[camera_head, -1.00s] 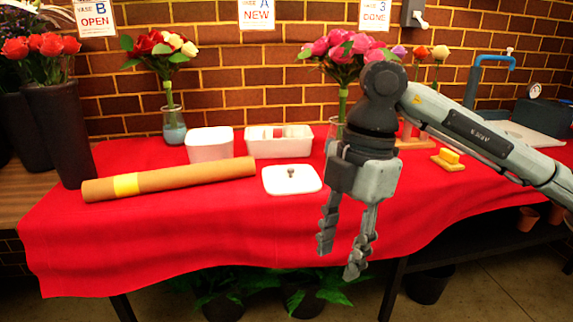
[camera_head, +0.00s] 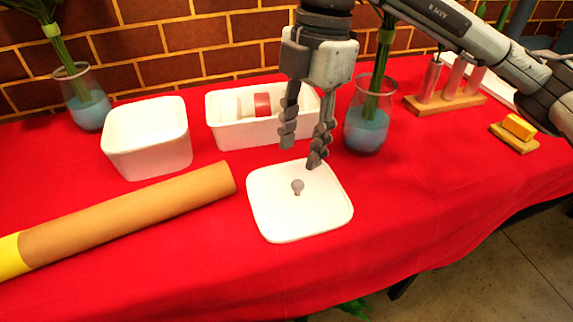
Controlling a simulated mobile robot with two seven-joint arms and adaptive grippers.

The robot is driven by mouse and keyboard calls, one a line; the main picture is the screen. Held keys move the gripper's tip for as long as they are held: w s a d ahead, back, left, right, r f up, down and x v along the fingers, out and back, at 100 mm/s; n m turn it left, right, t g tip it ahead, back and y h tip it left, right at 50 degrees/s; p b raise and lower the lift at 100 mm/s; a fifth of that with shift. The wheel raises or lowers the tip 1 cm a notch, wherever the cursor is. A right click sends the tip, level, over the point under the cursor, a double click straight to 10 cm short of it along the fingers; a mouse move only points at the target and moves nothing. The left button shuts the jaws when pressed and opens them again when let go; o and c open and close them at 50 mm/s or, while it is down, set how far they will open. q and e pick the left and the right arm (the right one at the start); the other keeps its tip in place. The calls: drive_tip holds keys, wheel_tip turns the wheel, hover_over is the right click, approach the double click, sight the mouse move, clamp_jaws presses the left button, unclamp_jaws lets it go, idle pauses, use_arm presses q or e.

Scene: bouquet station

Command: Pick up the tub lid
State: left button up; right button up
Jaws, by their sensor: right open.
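The tub lid (camera_head: 275,218) is a white rounded square with a small grey knob (camera_head: 297,186) at its middle. It lies flat on the red cloth, knob up. My right gripper (camera_head: 301,154) is open and empty, pointing down. In the picture its fingertips show just above the lid's far edge, behind the knob; the exact height above the lid is hard to tell. An open white tub (camera_head: 150,158) stands to the left behind the lid. My left gripper is not in view.
A white divided tray (camera_head: 232,136) with a red roll (camera_head: 262,105) stands behind the lid. A glass vase (camera_head: 366,130) with blue water stands close right of my gripper. A brown paper roll (camera_head: 130,216) lies left. Red cloth (camera_head: 420,200) is clear at right.

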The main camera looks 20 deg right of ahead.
sight(299, 183)
drive_tip(key=f, duration=0.7)
drive_tip(key=shift+s+a+f, duration=0.2)
drive_tip(key=shift+s+f, duration=0.1)
drive_tip(key=shift+s, duration=0.05)
drive_tip(key=shift+c, duration=0.2)
clamp_jaws()
